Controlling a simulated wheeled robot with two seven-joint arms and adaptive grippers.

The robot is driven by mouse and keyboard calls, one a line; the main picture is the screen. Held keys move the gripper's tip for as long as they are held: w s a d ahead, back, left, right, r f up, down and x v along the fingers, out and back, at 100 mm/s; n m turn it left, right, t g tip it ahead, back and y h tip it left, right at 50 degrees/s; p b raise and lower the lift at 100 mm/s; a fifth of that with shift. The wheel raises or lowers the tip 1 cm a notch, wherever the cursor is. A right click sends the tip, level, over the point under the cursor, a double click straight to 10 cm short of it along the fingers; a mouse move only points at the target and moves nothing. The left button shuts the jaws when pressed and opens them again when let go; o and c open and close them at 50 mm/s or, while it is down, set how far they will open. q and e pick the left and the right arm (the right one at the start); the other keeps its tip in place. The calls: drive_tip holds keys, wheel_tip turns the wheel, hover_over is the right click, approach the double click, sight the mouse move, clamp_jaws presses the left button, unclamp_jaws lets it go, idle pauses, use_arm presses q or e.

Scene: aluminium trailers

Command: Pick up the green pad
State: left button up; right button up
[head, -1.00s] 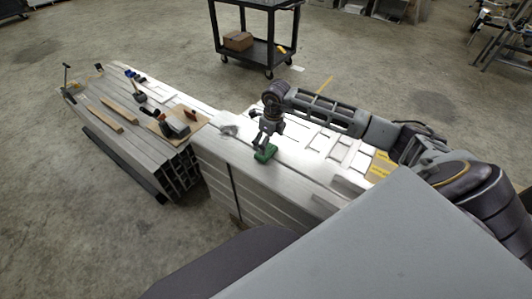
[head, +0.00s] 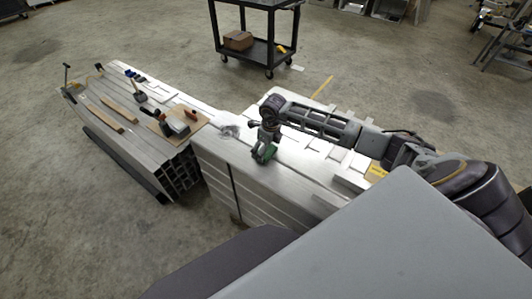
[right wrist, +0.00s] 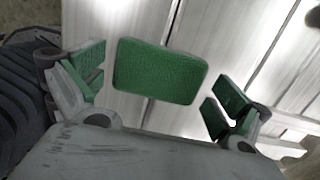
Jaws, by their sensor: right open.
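The green pad (head: 268,154) is a small rounded block lying on the silver metal surface near its front edge, partly hidden by my gripper in the head view. In the right wrist view the whole top of the pad (right wrist: 160,71) shows between the fingers. My right gripper (head: 262,154) is open and down at the pad, with one finger on either side of it. In the right wrist view its fingers (right wrist: 159,86) show green inner faces and stand apart from the pad, with gaps on both sides. My left gripper is not in view.
A lower stack of metal beams (head: 140,135) to the left carries wooden strips (head: 103,109), a board and tools. A black cart (head: 254,50) with a cardboard box (head: 238,40) stands behind. A yellow item (head: 376,173) lies near my right forearm.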

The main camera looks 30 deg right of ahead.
idle(0.3)
drive_tip(key=c, duration=0.8)
drive_tip(key=shift+r, duration=5)
drive_tip(key=o, duration=0.4)
drive_tip(key=shift+c, duration=1.4)
drive_tip(key=shift+s, duration=0.15)
